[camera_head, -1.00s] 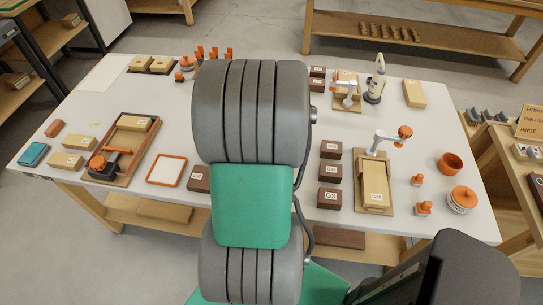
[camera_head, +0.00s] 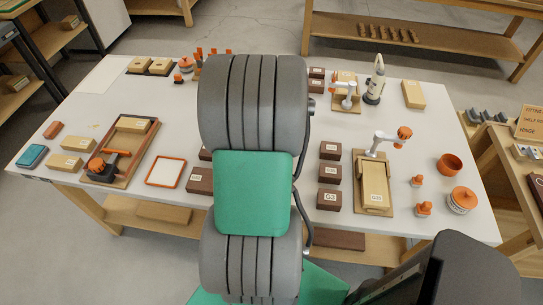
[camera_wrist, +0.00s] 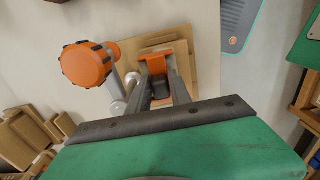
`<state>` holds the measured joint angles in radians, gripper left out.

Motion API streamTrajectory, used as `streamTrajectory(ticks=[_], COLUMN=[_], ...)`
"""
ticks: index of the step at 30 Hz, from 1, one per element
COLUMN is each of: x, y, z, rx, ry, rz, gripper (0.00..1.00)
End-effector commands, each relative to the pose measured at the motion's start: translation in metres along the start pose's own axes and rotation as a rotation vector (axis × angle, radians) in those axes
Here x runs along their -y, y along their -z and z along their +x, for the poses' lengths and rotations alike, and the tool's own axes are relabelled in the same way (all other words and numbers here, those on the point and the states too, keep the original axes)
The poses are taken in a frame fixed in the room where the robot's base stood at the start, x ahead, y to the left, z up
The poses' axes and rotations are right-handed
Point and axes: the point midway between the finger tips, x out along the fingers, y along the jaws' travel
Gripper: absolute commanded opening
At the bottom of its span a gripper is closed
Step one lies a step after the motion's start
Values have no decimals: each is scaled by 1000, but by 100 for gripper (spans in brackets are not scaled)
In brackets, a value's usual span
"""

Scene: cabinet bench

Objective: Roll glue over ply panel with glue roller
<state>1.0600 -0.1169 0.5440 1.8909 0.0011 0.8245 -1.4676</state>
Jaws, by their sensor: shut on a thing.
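My gripper (camera_wrist: 158,92) shows in the wrist view with both fingers closed on an orange and black piece (camera_wrist: 155,65). I cannot tell for sure that this piece is the glue roller. Stacked tan boards (camera_wrist: 182,48) lie beyond the fingertips; I cannot tell whether the held piece touches them, or which is the ply panel. A large orange knob (camera_wrist: 86,65) on a grey post stands just left of the fingers. In the head view my arm hides the gripper and the middle of the table. A tan panel (camera_head: 374,185) lies on a clamp board at the right.
An orange-rimmed square tray (camera_head: 183,177) with a pale inside sits left of my arm. Dark labelled blocks (camera_head: 329,174) stand right of it. A wooden tray (camera_head: 124,181) holds an orange tool. An orange bowl (camera_head: 450,163) and lidded jar (camera_head: 462,200) stand at the right.

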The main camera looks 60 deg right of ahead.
Motion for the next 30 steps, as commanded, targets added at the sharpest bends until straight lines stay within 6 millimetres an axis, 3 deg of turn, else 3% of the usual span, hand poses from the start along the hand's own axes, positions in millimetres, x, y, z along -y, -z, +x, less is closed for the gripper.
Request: streamTrajectory(ticks=[18, 30], x=[0, 0], y=[0, 6], z=[-58, -61], rx=[0, 0], ry=[-1, -1], rz=[0, 2], gripper=[0, 0])
